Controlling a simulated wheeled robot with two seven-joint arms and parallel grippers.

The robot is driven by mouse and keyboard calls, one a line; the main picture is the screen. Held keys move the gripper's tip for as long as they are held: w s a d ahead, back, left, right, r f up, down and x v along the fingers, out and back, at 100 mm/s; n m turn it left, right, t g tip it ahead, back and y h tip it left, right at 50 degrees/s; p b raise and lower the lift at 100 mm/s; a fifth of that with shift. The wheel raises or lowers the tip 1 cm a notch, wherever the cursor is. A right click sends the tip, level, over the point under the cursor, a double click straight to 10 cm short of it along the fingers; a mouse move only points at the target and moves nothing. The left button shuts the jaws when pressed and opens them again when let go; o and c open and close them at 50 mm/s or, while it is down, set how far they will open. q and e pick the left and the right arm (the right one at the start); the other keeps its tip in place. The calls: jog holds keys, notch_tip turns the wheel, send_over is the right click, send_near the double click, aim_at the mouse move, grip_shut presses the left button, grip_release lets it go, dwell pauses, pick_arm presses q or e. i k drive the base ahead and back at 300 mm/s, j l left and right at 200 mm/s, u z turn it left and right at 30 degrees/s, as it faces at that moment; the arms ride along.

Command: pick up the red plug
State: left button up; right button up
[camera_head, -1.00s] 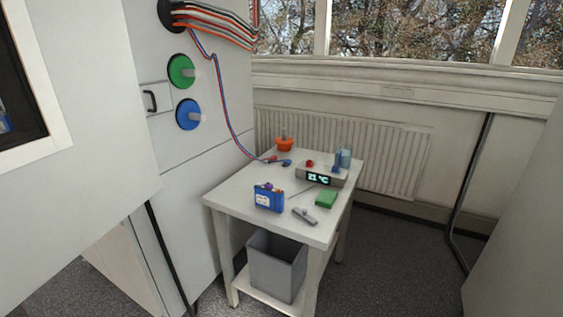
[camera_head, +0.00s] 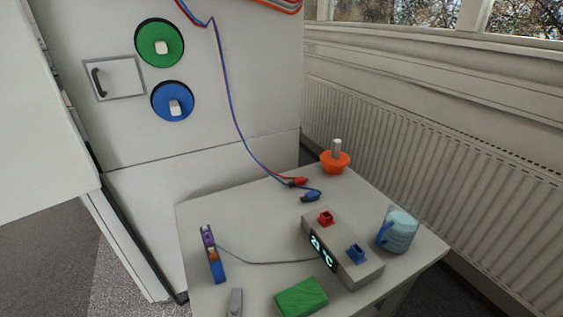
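The red plug (camera_head: 298,181) lies on the back part of the white table (camera_head: 205,205), at the end of a red cable that hangs down along the white cabinet. The blue plug (camera_head: 311,195) lies just in front of it, on a blue cable beside the red one. Both plugs are free of the grey display box (camera_head: 356,270), which has a red socket (camera_head: 325,217) and a blue socket (camera_head: 356,252) on top. Neither of my grippers shows in the head view.
An orange holder (camera_head: 335,162) with a pale upright handle stands behind the red plug. A blue jug (camera_head: 397,232) stands at the right. A blue battery-like pack (camera_head: 213,256), a green block (camera_head: 300,297) and a grey object (camera_head: 235,302) are nearer. The cabinet (camera_head: 225,120) borders the table's back left.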

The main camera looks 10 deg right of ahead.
aim_at(301, 181)
jog(key=l+u, duration=0.2)
jog(key=l, duration=0.25)
jog(key=l+u, duration=0.2)
jog(key=l, duration=0.25)
jog(key=l+u, duration=0.2)
jog(key=l, duration=0.25)
jog(key=k+l+u, duration=0.2)
jog(key=l, duration=0.2)
jog(key=l+u, duration=0.2)
jog(key=l, duration=0.25)
jog(key=k+l+u, duration=0.2)
jog(key=l, duration=0.2)
jog(key=k+l+u, duration=0.2)
jog(key=l, duration=0.2)
jog(key=i+l+u, duration=0.1)
jog(key=l+u, duration=0.25)
jog(key=l, duration=0.3)
jog(key=l+u, duration=0.35)
jog(key=l, duration=0.3)
jog(key=k+l+u, duration=0.1)
jog(key=l+u, duration=0.25)
jog(key=l, duration=0.3)
